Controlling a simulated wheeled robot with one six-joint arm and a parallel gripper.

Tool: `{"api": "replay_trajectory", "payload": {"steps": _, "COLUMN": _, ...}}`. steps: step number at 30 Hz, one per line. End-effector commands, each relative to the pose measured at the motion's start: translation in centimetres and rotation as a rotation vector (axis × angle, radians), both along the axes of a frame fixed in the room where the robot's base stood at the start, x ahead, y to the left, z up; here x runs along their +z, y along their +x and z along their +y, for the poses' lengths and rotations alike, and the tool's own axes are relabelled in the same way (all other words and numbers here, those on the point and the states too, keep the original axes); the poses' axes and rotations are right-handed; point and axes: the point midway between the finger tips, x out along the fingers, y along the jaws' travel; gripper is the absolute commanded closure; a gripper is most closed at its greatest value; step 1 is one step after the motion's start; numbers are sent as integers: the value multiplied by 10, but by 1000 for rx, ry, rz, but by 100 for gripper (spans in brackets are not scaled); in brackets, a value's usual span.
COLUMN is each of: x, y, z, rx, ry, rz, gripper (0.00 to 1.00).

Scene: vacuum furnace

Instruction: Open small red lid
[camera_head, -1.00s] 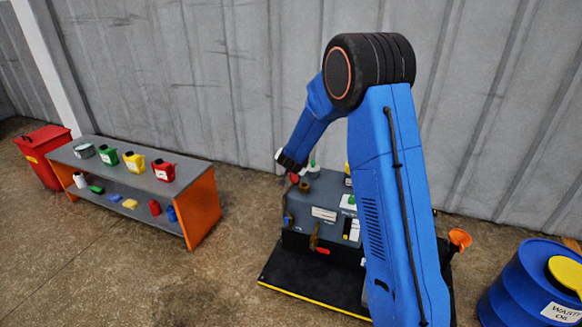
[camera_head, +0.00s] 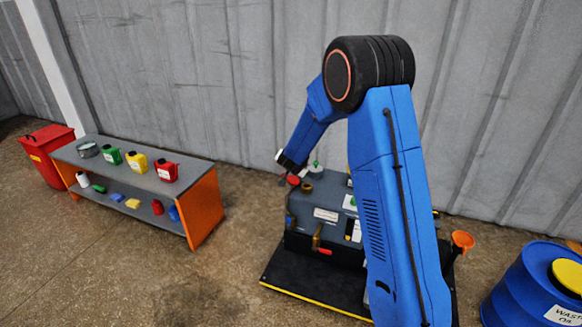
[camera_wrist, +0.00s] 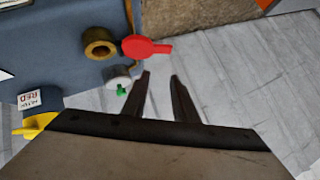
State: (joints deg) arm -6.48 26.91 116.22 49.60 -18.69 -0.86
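The small red lid (camera_wrist: 146,46) is round and flat with a short tab pointing right in the wrist view. It sits at the edge of the blue-grey furnace unit, beside a brass ring-shaped fitting (camera_wrist: 100,43). In the head view the red lid (camera_head: 293,181) is a small spot just below my wrist. My gripper (camera_wrist: 160,74) is open and empty. Its two dark fingers are apart and point towards the lid, with the tips just below it in the picture. No contact with the lid shows. The fingers are not clear in the head view.
A grey cylinder (camera_wrist: 118,76) with a green piece lies left of my fingers. A block labelled RED (camera_wrist: 40,99) and a yellow part (camera_wrist: 35,124) are further left. A shelf (camera_head: 205,205) with small cans stands left, a blue drum (camera_head: 530,285) right.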

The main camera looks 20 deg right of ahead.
Motion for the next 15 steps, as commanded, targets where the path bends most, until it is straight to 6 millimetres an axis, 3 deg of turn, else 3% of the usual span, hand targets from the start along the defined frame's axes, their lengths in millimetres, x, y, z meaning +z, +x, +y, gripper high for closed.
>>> {"api": "replay_trajectory", "payload": {"steps": 15, "x": 47, "y": -55, "z": 12, "rx": 1, "ry": 0, "rz": -2, "gripper": 74}}
